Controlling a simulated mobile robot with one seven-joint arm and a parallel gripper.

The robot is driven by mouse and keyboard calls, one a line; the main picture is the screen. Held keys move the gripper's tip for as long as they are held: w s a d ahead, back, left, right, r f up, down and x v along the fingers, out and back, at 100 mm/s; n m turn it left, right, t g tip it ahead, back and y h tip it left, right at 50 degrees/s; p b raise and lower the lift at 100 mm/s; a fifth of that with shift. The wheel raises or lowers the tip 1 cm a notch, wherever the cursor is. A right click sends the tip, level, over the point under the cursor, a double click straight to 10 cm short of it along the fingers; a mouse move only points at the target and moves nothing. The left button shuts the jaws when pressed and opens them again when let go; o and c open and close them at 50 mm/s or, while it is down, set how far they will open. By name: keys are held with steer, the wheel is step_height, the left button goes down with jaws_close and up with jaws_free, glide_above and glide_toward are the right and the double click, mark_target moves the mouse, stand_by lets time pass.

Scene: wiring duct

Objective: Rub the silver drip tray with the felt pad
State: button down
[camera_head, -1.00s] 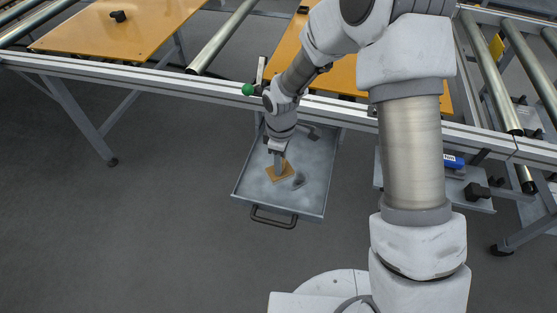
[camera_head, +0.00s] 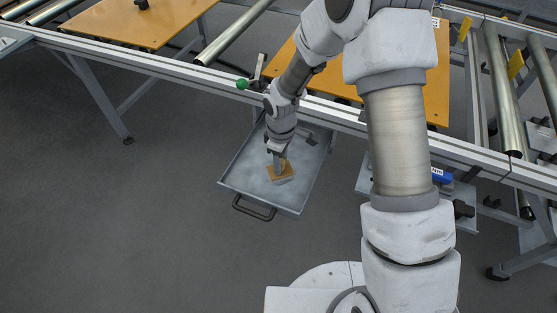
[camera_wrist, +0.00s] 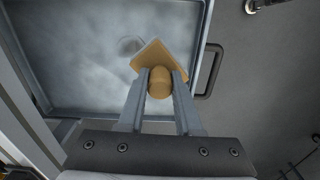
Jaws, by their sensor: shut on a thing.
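The silver drip tray (camera_head: 233,178) is a shallow grey pan with a dark front handle, below the edge of the roller frame. My gripper (camera_head: 277,161) is over it, shut on the knob of the tan square felt pad (camera_head: 282,177). In the wrist view, the pad (camera_wrist: 165,55) is tilted in the picture, with its round knob between the fingers of my gripper (camera_wrist: 160,84). A dark smudge (camera_wrist: 130,44) shows on the tray floor (camera_wrist: 75,50) beside the pad's corner. I cannot tell whether the pad touches the tray floor.
The roller frame's rail (camera_head: 180,68) runs behind the tray. Orange boards (camera_head: 125,20) lie on the frame. A side shelf (camera_head: 375,178) holds a blue item (camera_head: 441,176) at the right. The grey floor in front is clear.

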steer(key=shift+s+d, duration=0.1)
steer(key=shift+d, duration=0.1)
